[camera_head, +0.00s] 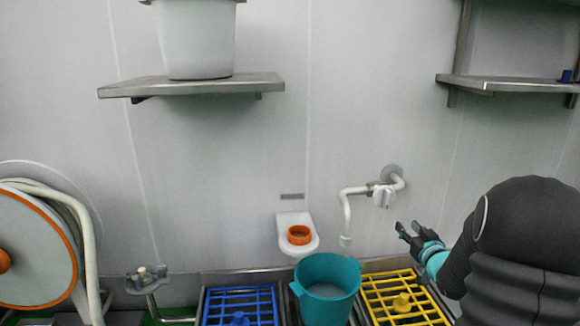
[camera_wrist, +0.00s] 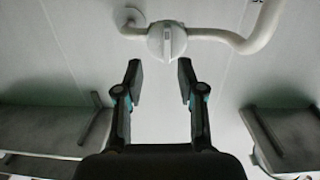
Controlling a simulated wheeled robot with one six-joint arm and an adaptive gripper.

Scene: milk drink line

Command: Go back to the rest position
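My gripper (camera_head: 408,236) is at the right in the head view, just below and right of the white tap valve (camera_head: 384,195) on the wall. The wrist view shows my gripper (camera_wrist: 160,82) with its two fingers spread apart and nothing between them. The valve (camera_wrist: 167,40) with its handle appears beyond the fingertips in that view, apart from them. A white pipe (camera_head: 347,215) bends down from the valve and ends above the teal bucket (camera_head: 326,290).
The teal bucket stands between a blue rack (camera_head: 240,293) and a yellow rack (camera_head: 385,287). A wall holder (camera_head: 284,222) carries an orange ring (camera_head: 299,235). Shelves (camera_head: 190,86) jut out above, left and right (camera_head: 510,84). A hose reel (camera_head: 35,250) is at left.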

